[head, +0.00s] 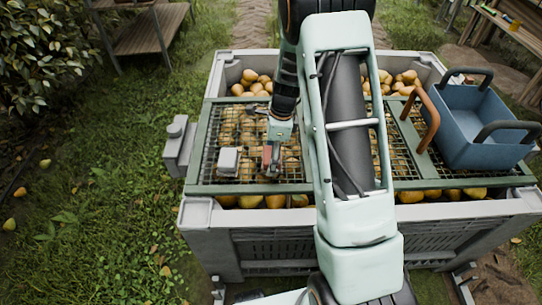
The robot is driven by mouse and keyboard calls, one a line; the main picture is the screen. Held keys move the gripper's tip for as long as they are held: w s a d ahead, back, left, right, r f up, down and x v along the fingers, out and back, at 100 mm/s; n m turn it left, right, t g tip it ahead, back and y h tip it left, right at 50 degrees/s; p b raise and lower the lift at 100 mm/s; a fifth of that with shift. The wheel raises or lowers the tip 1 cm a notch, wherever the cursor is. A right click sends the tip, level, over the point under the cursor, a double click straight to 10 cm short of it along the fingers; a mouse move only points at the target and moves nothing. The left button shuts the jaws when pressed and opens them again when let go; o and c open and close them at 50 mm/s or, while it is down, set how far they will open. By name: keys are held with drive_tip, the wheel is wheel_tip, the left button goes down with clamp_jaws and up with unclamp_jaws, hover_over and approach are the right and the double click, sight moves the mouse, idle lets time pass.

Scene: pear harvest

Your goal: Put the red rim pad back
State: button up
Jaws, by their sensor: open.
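My gripper (270,170) points down over the left part of the wire mesh, near its front edge. Its jaws are open. A small reddish piece (267,155) shows right at the fingers. I cannot tell whether it is the red rim pad or part of the gripper, nor whether it touches the mesh. No other clearly red pad is visible. The large bin (205,212) has a pale grey rim, and a green frame (250,188) with wire mesh lies across it. My arm hides the middle of the bin.
A small whitish block (228,160) sits on the mesh just left of my gripper. A grey fixture (179,147) is at the bin's left side. A blue tote (483,125) with raised handles stands on the right part. Pears (258,84) fill the bin below the mesh.

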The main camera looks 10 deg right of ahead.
wheel_tip(320, 180, up, 12)
drive_tip(key=d+p, duration=0.1)
drive_tip(key=p, duration=0.1)
drive_tip(key=shift+s+d+f, duration=0.15)
drive_tip(key=shift+d, duration=0.25)
